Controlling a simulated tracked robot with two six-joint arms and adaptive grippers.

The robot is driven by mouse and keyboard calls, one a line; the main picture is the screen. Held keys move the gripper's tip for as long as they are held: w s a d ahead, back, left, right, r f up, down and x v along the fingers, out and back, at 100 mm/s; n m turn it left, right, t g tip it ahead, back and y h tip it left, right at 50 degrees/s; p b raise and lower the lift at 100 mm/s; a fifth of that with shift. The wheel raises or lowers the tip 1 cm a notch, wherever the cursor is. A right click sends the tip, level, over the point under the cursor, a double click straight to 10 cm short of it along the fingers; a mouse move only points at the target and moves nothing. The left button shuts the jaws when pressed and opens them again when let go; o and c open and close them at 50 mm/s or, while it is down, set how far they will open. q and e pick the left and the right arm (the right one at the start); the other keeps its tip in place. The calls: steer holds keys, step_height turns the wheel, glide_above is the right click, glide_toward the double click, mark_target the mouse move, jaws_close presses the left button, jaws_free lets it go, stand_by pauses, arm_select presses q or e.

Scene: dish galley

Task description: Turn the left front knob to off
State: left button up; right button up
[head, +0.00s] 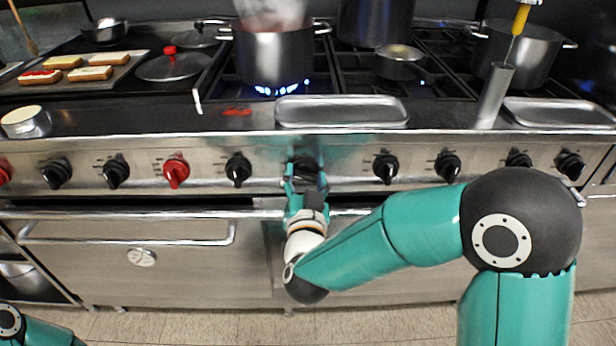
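The black knob (306,165) near the middle of the stove's front panel is partly hidden by my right gripper (305,178). Its teal fingers are spread, one on each side of the knob. I cannot tell whether they press on it. Blue flames (278,89) burn under the steaming pot (274,55) on the left front burner, behind this knob. My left gripper is out of view; only a piece of my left arm shows at the bottom left.
More black knobs (238,169) and red knobs (176,171) line the panel (210,158). An oven handle (125,240) runs below. An empty tray (340,111) lies on the ledge above the gripper. A metal cylinder (493,95) stands to the right.

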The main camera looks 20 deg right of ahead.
steer(key=c, duration=0.5)
steer(key=shift+d, duration=0.3)
steer(key=shift+c, duration=0.5)
steer(key=shift+a, duration=0.2)
steer(key=shift+a+f+m+b, duration=0.1)
steer(key=shift+f+m+b, duration=0.1)
steer(key=shift+m+b, duration=0.6)
steer(key=m+b, duration=0.9)
steer(key=b, duration=0.2)
steer(key=shift+a+f+b, duration=0.1)
steer(key=shift+a+b, duration=0.05)
steer(key=shift+b, duration=0.25)
steer(key=shift+m+b, duration=1)
steer(key=shift+r+m+b, duration=0.2)
steer(key=shift+m+b, duration=0.35)
steer(key=shift+m, duration=0.15)
